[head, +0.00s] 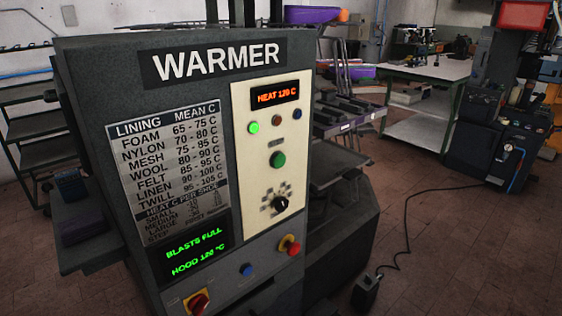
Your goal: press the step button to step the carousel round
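The warmer's dark front panel (85,75) fills the left and middle of the head view. Its cream control plate (243,160) carries a large green button (278,159) and a black knob (280,203). Below are a blue button (248,270) and a red mushroom button (290,246) on yellow. Which button is the step button cannot be read. Dark carousel-like platforms (345,160) show partly behind the panel on the right; the rest is hidden. Neither gripper is in view.
The heat display (275,96) reads about 120 C; a green-text screen (190,252) reads "BLASTS FULL, HOOD 120 °C". A red rotary switch (198,302) sits at the bottom. A black pedal (365,292) with a cable lies on the floor. A workbench (425,70) stands behind.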

